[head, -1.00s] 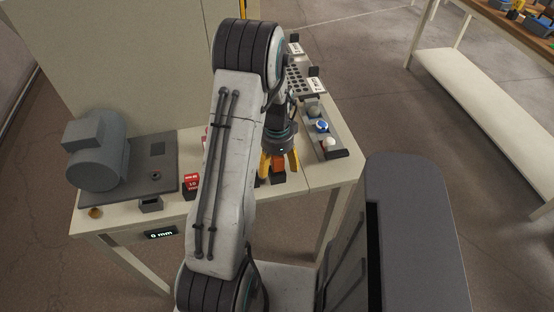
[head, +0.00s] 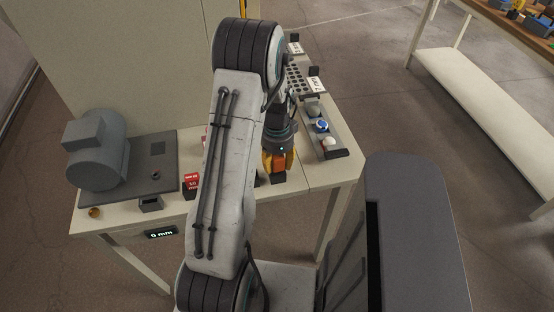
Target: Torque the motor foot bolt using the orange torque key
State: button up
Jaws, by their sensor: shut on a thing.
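My gripper (head: 279,163) is at the right part of the bench, pointing down, its yellow fingers closed on the orange torque key (head: 279,161). The key sits in a small dark holder (head: 278,178) on the bench top, and my fingers hide much of it. The grey motor (head: 96,150) stands on a dark base plate (head: 130,188) at the left of the bench. A small bolt head (head: 155,175) shows on the plate to the right of the motor. My arm hides the middle of the bench.
A red block (head: 192,181) and a small dark box (head: 150,203) stand near the front edge, above a "0 mm" display (head: 162,233). A brass piece (head: 95,212) lies at the front left corner. A tray with buttons (head: 321,126) lies right of my gripper.

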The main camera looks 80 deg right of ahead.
jog(key=shift+a, duration=0.15)
jog(key=shift+r, duration=0.5)
notch_tip(320, 180, up, 3)
jog(key=shift+s+r+b, duration=0.1)
jog(key=shift+b, duration=0.25)
jog(key=s+r, duration=0.2)
jog(key=s, duration=0.1)
jog(key=s+d+r, duration=0.1)
jog(key=s+r, duration=0.1)
jog(key=s, duration=0.2)
jog(key=s+r+b, duration=0.1)
jog(key=s+r, duration=0.1)
jog(key=s, duration=0.2)
jog(key=shift+s+d+r, duration=0.2)
jog(key=shift+s+r, duration=0.05)
jog(key=shift+r, duration=0.15)
